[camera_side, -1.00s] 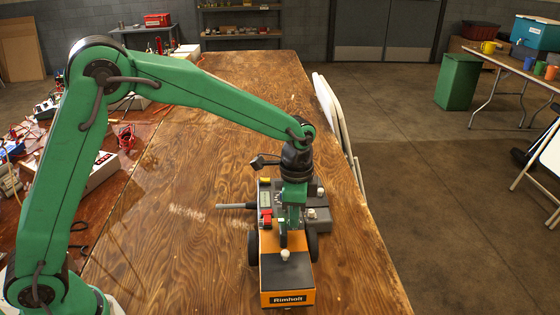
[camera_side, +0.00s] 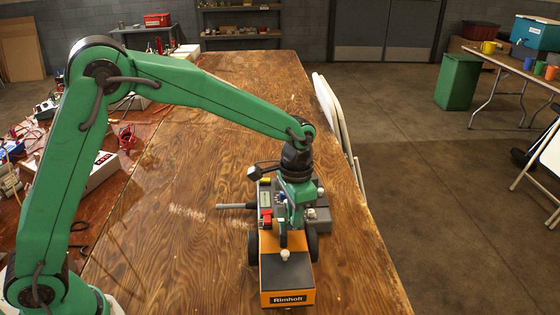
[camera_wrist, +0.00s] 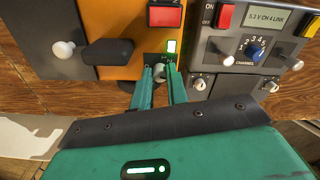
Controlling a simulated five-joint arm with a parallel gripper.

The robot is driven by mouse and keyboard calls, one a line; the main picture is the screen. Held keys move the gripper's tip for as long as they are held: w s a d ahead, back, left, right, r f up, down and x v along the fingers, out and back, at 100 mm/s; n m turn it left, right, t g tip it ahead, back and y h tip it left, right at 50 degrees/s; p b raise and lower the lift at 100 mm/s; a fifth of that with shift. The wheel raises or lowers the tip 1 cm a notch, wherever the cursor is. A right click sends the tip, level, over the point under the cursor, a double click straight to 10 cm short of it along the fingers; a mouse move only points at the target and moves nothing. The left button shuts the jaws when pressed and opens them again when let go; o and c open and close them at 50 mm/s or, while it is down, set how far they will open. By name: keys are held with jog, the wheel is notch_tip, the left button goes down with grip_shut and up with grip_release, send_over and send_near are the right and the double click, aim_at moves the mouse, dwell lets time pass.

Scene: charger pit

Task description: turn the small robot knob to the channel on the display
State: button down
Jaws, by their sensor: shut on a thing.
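The small robot (camera_side: 268,290), an orange and black box with wheels and a Rimholt label, stands on the wooden table; its orange panel (camera_wrist: 130,20) fills the upper left of the wrist view. My gripper (camera_wrist: 159,76) is shut on the small robot knob (camera_wrist: 159,69), a small grey knob below a lit green window (camera_wrist: 172,46). The jaws hide most of the knob, so its setting cannot be read. The display (camera_wrist: 267,18) on the grey charger (camera_wrist: 205,55) appears to read 5.2 V CH 4 LINK. In the side view, my gripper (camera_side: 284,242) is over the robot.
The charger's blue channel dial (camera_wrist: 254,49) is right of my gripper, with several small switches and lamps around it. A red button (camera_wrist: 165,14) is above the knob. A black lever (camera_wrist: 108,51) and white knob (camera_wrist: 63,49) lie left. Open table (camera_side: 215,110) extends behind.

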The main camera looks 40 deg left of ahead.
jog(key=c, duration=1.4)
grip_release()
jog(key=shift+o, duration=0.2)
jog(key=shift+r, duration=3.9)
jog(key=shift+r, duration=0.1)
